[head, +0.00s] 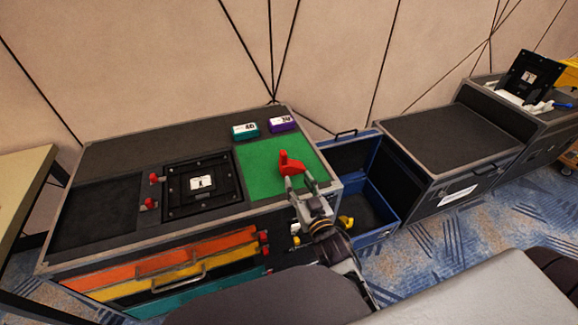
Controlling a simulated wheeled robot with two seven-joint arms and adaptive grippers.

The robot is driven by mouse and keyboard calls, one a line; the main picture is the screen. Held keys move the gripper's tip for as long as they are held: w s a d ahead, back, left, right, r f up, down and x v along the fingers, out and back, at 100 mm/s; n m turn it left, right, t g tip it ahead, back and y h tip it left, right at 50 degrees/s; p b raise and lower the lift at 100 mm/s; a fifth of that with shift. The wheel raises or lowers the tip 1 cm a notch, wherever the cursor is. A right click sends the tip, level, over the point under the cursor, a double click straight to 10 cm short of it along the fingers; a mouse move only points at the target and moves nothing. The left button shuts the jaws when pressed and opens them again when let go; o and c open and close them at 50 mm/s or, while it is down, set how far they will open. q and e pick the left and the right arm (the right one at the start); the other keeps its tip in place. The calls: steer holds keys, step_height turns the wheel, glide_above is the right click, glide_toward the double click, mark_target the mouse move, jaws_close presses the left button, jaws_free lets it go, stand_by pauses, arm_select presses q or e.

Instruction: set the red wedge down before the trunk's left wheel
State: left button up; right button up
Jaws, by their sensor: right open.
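A small red piece with a raised end (290,164), which looks like the red wedge, is on the green mat (262,180) on top of the near case. My right gripper (299,182) reaches up from the front edge of that case. Its fingers are apart, with the tips right at the red piece; I cannot tell whether they touch it. An open blue-lined trunk (372,205) stands on the floor right of the case. I cannot make out its left wheel. My left gripper is not in view.
A teal box (245,131) and a purple box (282,123) sit behind the mat. A black panel (203,184) with red knobs beside it lies left. Coloured drawers (170,265) face front. A closed dark case (450,140) stands right. Patterned carpet (455,240) is clear.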

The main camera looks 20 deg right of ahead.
mark_target(285, 158)
steer(key=shift+w+a, duration=0.15)
steer(key=shift+w, duration=4.05)
steer(key=shift+w, duration=0.15)
steer(key=shift+w+a+r, duration=0.1)
steer(key=shift+w, duration=0.6)
steer(key=shift+w+a+r, duration=0.1)
steer(key=shift+w, duration=1.65)
steer(key=shift+c, duration=0.4)
jaws_close()
